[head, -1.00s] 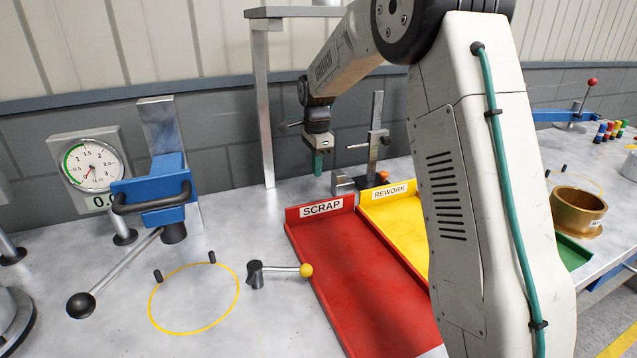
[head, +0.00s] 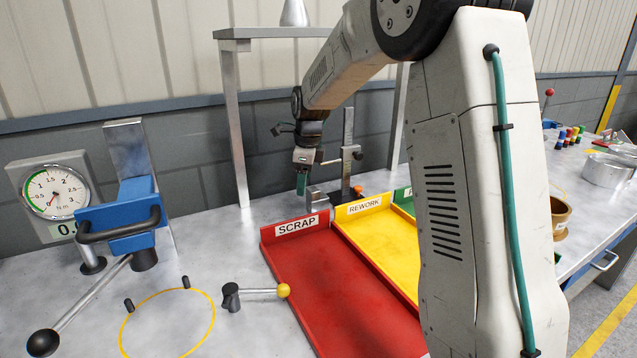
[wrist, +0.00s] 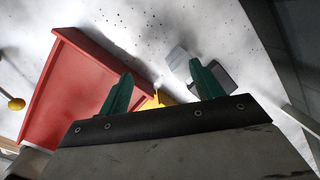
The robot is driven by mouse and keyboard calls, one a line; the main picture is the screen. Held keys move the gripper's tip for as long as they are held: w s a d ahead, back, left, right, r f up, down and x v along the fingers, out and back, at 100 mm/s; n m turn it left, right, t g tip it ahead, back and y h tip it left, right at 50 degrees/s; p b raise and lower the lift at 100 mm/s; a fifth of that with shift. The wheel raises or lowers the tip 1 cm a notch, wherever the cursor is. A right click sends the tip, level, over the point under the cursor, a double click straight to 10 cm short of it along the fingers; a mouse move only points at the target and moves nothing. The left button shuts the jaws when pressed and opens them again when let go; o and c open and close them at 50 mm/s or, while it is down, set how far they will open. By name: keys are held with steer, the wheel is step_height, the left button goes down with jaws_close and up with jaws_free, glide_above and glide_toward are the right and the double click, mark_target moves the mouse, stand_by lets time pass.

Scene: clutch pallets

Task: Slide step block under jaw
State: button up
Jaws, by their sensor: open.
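A height gauge (head: 348,150) with an upright steel column and a side jaw stands at the back of the bench, behind the red and yellow trays. A small grey block (head: 313,198) sits low on the left of its dark base; I cannot tell surely whether this is the step block. My gripper (head: 301,184) hangs fingers down, just left of the gauge and above the bench. In the wrist view its two green fingers (wrist: 158,88) are apart with nothing held between them. A dark square base (wrist: 215,75) lies partly behind the right finger.
A red SCRAP tray (head: 287,229) and a yellow REWORK tray (head: 362,205) lie in front. A shelf post (head: 236,130) stands left of my gripper. A dial gauge (head: 55,190), a blue clamp (head: 120,215) and a yellow-knobbed lever (head: 255,292) are at left. My arm hides the right middle.

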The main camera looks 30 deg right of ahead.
mark_target(319, 200)
steer(key=d+m, duration=0.1)
steer(key=m, duration=0.1)
steer(key=s+d+f+m+t, duration=0.1)
steer(key=m, duration=0.2)
steer(key=d+m+t, duration=0.1)
steer(key=m, duration=0.2)
steer(key=shift+s+d+f, duration=0.25)
steer(key=shift+d+f, duration=0.05)
steer(key=shift+f, duration=0.05)
steer(key=m, duration=0.1)
steer(key=d+m, duration=0.1)
steer(key=f+m, duration=0.1)
steer(key=shift+w+d+t+h, duration=0.25)
steer(key=shift+d+t+h, duration=0.05)
steer(key=shift+d, duration=0.05)
steer(key=shift+x, duration=3.9)
steer(key=shift+c, duration=0.3)
jaws_close()
